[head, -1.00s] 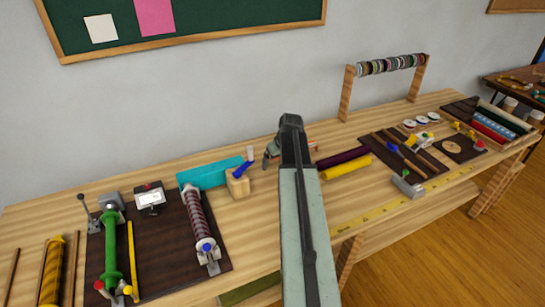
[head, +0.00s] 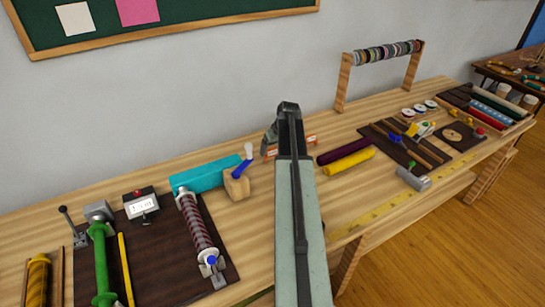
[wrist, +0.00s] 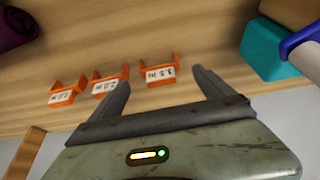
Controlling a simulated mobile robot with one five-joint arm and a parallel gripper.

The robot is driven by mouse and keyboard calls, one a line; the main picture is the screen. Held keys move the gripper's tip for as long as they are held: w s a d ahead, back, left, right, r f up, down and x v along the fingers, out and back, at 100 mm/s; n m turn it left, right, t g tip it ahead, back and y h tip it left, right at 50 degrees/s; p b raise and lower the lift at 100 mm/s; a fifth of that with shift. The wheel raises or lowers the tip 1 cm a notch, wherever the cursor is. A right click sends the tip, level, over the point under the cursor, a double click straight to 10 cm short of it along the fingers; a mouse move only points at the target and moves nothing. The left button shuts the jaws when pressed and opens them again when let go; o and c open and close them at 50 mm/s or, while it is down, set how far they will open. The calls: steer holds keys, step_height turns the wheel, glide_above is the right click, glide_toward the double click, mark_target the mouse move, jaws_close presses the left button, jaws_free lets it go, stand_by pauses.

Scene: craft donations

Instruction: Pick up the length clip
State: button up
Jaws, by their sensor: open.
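Three small orange length clips with white labels stand in a row on the wooden bench in the wrist view: a right one (wrist: 160,71), a middle one (wrist: 108,82) and a left one (wrist: 67,92). The right label seems to read 1.5 m; the others are hard to read. My gripper (wrist: 163,88) is open and empty. Its fingers are spread to either side of the right clip, which appears ahead of the tips and apart from them. In the head view my arm hides part of the row; an orange clip (head: 304,141) shows just right of it.
A teal block (head: 203,175) and a wooden block (head: 236,186) with a blue-handled tool stand left of the clips. Purple (head: 343,151) and yellow (head: 349,162) rolls lie to the right. A spool rack (head: 388,53) stands at the back.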

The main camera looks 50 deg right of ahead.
mark_target(273, 149)
steer(key=b+x, duration=0.4)
steer(key=x, duration=0.1)
steer(key=shift+w+d, duration=0.1)
steer(key=shift+w, duration=0.15)
steer(key=shift+r, duration=0.2)
steer(key=shift+c, duration=0.3)
steer(key=c, duration=1.3)
steer(key=shift+c, duration=0.2)
steer(key=shift+r, duration=0.1)
steer(key=p+v, duration=0.3)
steer(key=v, duration=0.1)
steer(key=shift+w+p, duration=0.35)
steer(key=shift+p, duration=0.05)
steer(key=s+a, duration=0.3)
steer(key=s, duration=0.1)
steer(key=s+a, duration=0.3)
steer(key=s, duration=0.1)
steer(key=s+a+r+p, duration=0.1)
steer(key=s+a, duration=0.2)
steer(key=s, duration=0.1)
steer(key=shift+s, duration=0.15)
